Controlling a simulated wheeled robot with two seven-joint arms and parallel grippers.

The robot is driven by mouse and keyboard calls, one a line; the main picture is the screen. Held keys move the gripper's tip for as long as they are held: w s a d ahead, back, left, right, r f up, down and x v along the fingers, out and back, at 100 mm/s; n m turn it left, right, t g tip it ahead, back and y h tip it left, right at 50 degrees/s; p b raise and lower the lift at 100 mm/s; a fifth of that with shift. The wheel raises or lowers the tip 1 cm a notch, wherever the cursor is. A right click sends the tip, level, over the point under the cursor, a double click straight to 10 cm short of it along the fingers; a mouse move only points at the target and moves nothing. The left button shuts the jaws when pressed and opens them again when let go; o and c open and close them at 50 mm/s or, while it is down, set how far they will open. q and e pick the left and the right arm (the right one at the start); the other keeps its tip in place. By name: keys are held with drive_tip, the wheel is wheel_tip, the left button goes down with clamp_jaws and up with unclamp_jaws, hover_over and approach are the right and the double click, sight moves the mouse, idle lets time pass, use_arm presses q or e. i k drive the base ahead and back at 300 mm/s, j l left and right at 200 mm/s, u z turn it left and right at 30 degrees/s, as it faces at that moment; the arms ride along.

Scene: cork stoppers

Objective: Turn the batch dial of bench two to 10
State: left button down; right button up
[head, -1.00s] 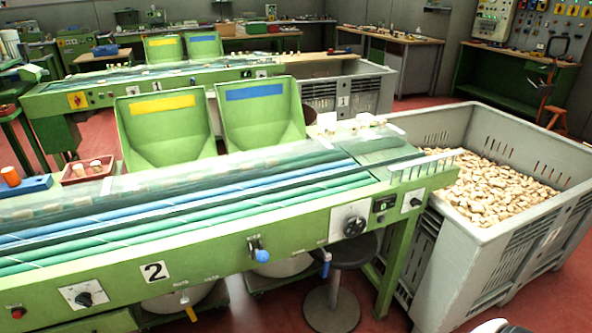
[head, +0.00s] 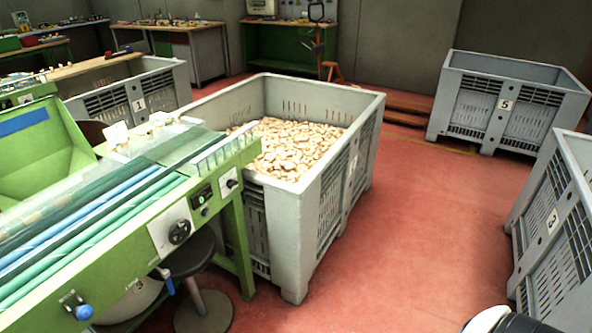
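Bench two's green front rail (head: 120,245) runs along the left of the head view. A large round black dial (head: 180,231) sits on a white plate near the bench's right end; its markings and pointer setting are too small to read. Right of it is a small dark counter box (head: 202,196) with a green digit that looks like 0. Further right is a smaller black knob (head: 231,182) on a white plate. I cannot read any label that names the batch dial. Neither of my grippers is in view.
A grey crate full of corks (head: 318,190) stands against the bench's right end. A dark stool (head: 190,260) stands below the dial. A blue-knobbed lever (head: 80,308) juts from the rail. Grey crates 5 (head: 500,105) and 3 (head: 560,220) stand right; red floor (head: 420,230) between is clear.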

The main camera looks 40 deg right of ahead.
sight(231, 183)
drive_tip(key=z, duration=0.75)
